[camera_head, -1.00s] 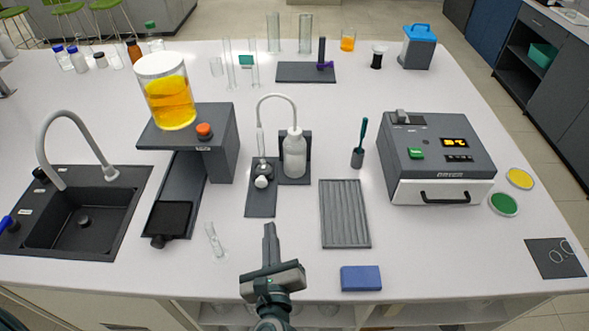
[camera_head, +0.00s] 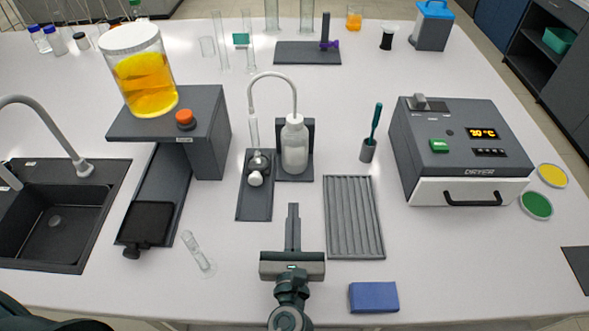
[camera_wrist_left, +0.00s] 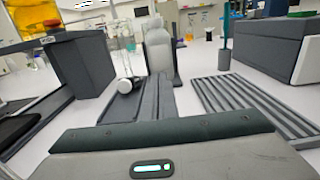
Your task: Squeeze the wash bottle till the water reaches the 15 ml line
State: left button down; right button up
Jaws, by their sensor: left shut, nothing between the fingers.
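The white wash bottle (camera_head: 294,148) stands upright on a dark stand at the middle of the bench; it also shows in the left wrist view (camera_wrist_left: 158,50). Its curved tube arches left and down to a slim clear tube (camera_head: 254,130) above a dark base with a white knob (camera_head: 256,178). I cannot make out the 15 ml line or any water level. My left gripper (camera_head: 293,212) is shut and empty, in front of the bottle and apart from it, pointing toward it. My right gripper is not in view.
A ribbed grey tray (camera_head: 354,218) and a blue block (camera_head: 374,297) lie right of my left gripper. The dryer (camera_head: 460,150) stands farther right. A clear tube (camera_head: 197,252) lies at left, near the stand with the yellow jar (camera_head: 146,82). The sink (camera_head: 50,225) is far left.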

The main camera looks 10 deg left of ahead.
aim_at(295, 159)
pick_arm(q)
jog(key=shift+w+f, duration=0.1)
jog(key=shift+f, duration=0.1)
jog(key=shift+r, duration=0.1)
jog(key=shift+w+a, duration=0.15)
jog(key=shift+w, duration=0.5)
jog(key=w, duration=0.4)
jog(key=w+a, duration=0.1)
jog(key=w, duration=0.3)
jog(key=w+a, duration=0.1)
jog(key=w, duration=0.3)
jog(key=shift+w+a, duration=0.15)
jog(key=shift+a, duration=0.1)
